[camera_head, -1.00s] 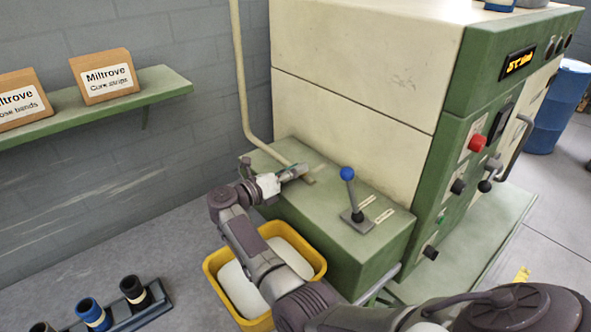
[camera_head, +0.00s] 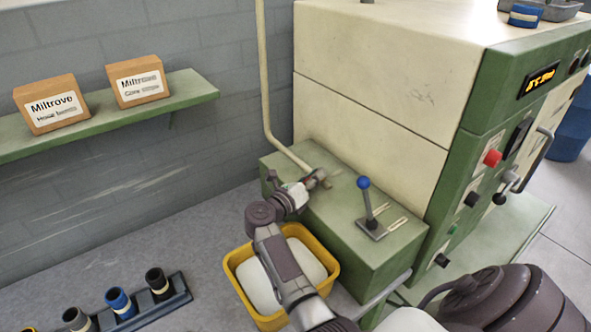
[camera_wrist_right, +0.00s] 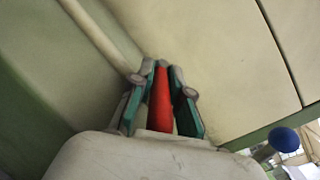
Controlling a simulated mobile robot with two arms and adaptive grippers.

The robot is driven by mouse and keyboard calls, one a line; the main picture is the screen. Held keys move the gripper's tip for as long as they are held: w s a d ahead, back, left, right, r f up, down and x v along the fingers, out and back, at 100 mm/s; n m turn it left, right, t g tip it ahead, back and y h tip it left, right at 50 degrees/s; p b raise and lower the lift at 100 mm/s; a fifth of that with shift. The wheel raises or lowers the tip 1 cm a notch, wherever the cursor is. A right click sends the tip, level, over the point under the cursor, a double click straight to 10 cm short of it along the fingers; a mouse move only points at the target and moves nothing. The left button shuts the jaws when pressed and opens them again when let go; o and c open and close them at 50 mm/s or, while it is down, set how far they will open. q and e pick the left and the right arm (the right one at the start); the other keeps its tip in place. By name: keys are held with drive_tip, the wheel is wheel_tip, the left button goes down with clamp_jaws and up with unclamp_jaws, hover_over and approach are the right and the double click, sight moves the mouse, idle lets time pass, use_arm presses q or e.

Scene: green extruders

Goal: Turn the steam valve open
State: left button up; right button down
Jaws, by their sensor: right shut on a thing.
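My right gripper (camera_head: 314,180) is at the back of the green box, beside the foot of the cream pipe (camera_head: 264,90). In the right wrist view my right gripper (camera_wrist_right: 161,80) has its green-padded fingers closed on both sides of a red bar (camera_wrist_right: 160,105), which looks like the steam valve's handle. The lower end of the bar is hidden behind the pale gripper body. In the head view the gripper covers the valve, so its angle is unclear there. My left gripper is not in view.
A blue-knobbed lever (camera_head: 364,184) stands on the green box (camera_head: 365,245), right of the gripper. A yellow tub (camera_head: 232,268) is below my right arm. The cream machine (camera_head: 385,80) rises behind. A green shelf (camera_head: 190,92) with cartons is at left.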

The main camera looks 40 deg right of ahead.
drive_tip(key=c, duration=1.1)
unclamp_jaws()
drive_tip(key=shift+f, duration=0.1)
drive_tip(key=shift+d, duration=0.1)
wheel_tip(320, 180, up, 10)
drive_tip(key=shift+r, duration=0.1)
